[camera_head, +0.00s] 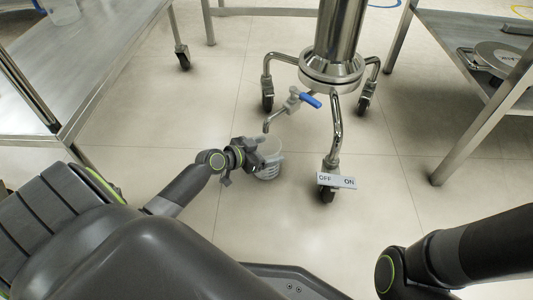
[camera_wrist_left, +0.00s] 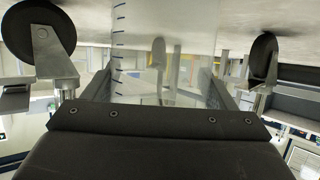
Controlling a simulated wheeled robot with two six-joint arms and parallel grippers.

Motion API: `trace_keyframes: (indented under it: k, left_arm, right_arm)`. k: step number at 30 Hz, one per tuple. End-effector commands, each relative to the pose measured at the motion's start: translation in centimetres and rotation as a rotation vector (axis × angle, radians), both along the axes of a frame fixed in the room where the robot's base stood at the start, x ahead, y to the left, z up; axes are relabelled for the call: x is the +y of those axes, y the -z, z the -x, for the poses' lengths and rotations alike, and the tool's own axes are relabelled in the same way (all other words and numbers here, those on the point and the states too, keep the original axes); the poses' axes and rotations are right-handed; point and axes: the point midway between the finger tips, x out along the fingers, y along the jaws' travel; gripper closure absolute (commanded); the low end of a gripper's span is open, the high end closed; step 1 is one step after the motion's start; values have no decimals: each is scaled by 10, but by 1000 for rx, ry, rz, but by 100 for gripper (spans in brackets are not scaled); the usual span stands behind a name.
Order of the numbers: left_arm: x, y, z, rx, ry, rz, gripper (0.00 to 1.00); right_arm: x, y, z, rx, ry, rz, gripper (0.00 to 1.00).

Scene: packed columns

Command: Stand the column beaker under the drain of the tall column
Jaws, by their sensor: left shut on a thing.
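The column beaker (camera_head: 268,170) is a clear, pale beaker near the floor in the head view. My left gripper (camera_head: 257,156) is shut on it from the left. In the left wrist view the beaker (camera_wrist_left: 135,45) fills the space between the gripper's fingers (camera_wrist_left: 160,92), with blue graduation marks on its wall. The tall column (camera_head: 335,45) is a shiny steel cylinder on a wheeled frame. Its drain (camera_head: 267,126) is a thin bent pipe with a blue-handled valve (camera_head: 310,100). The drain's tip appears just above the beaker in the picture; whether the beaker touches the floor I cannot tell.
An OFF/ON sign (camera_head: 337,181) shows at the column's front caster (camera_head: 327,193). A steel table (camera_head: 95,50) stands at the left and another (camera_head: 470,45) at the right. Tiled floor around the beaker is clear. My right arm enters at lower right, its gripper out of view.

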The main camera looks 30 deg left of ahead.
Motion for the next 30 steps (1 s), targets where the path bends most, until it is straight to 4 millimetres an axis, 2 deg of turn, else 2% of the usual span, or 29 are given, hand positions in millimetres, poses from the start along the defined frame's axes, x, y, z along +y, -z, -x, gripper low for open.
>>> trace_keyframes:
  k: [9,10,14,23,26,30]
  left_arm:
    - [0,1,0,1,-1,3,44]
    - [0,1,0,1,-1,2,18]
    - [0,1,0,-1,0,1,1]
    - [0,-2,0,-2,1,-1,0]
    - [4,-8,10,2,0,-1,0]
    - [13,-19,33,3,0,-2,0]
  right_arm:
    - [0,-1,0,1,1,0,64]
    - [0,-1,0,0,1,0,64]
    - [0,-1,0,0,1,0,64]
    - [0,-2,1,-6,0,-1,64]
    - [0,-10,1,-6,0,-1,64]
    - [0,-25,1,-4,2,0,64]
